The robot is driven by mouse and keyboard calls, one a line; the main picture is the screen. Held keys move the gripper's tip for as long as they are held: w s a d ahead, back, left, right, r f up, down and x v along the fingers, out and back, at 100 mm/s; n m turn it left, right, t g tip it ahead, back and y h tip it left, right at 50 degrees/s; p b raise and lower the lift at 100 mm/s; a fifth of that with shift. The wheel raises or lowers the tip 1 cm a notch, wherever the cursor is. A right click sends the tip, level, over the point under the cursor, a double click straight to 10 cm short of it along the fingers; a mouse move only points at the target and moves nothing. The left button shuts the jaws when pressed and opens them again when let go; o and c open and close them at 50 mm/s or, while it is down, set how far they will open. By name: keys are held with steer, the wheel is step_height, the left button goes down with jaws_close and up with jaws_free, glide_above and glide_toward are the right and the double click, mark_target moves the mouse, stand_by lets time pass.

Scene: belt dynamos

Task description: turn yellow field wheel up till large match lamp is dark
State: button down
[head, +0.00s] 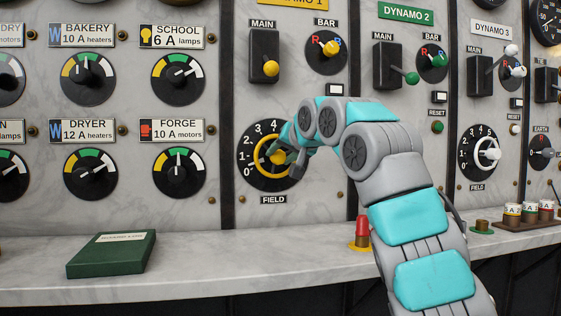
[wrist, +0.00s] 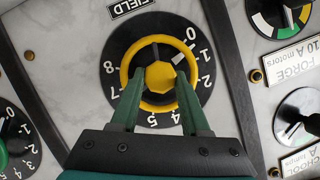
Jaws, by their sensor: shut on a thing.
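The yellow field wheel (head: 259,150) sits on a black dial (head: 245,143) under Dynamo 1, above a FIELD label. My gripper (head: 284,152) reaches the wheel from the right in the head view and hides part of the dial. In the wrist view its two green fingers (wrist: 160,85) lie on either side of the hub, shut on the wheel. I cannot make out a large match lamp in either view.
Above the wheel are the yellow MAIN switch (head: 271,68) and BAR knob (head: 331,49). A marble ledge (head: 215,256) runs below, with a green book (head: 112,254) at left and a red-topped peg (head: 362,230) beside my arm. Dynamo 3's white field wheel (head: 494,154) is at right.

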steer(key=shift+f+m+y+b, duration=0.2)
steer(key=shift+m+y+b, duration=0.7)
steer(key=shift+m+b, duration=0.45)
steer(key=shift+f+m+y, duration=0.15)
steer(key=shift+m+y, duration=0.35)
steer(key=shift+m, duration=0.55)
steer(key=m+t+y, duration=0.1)
steer(key=m, duration=0.2)
steer(key=shift+d+m+y, duration=0.1)
steer(key=shift+m+y, duration=0.4)
steer(key=shift+m, duration=0.3)
steer(key=m, duration=0.1)
steer(key=m+t, duration=0.1)
steer(key=m, duration=0.1)
steer(key=shift+f+t+b, duration=0.3)
steer(key=shift+f, duration=0.05)
steer(key=m+t, duration=0.1)
steer(key=m, duration=0.1)
steer(key=m+b, duration=0.1)
steer(key=m, duration=0.1)
steer(key=shift+f+m+t+y+b, duration=0.1)
steer(key=shift+m+t+y+b, duration=0.2)
steer(key=shift+m+t, duration=0.1)
steer(key=shift+m+t+b, duration=0.4)
steer(key=shift+m+b, duration=0.05)
steer(key=shift+m, duration=0.55)
steer(key=shift+w, duration=0.1)
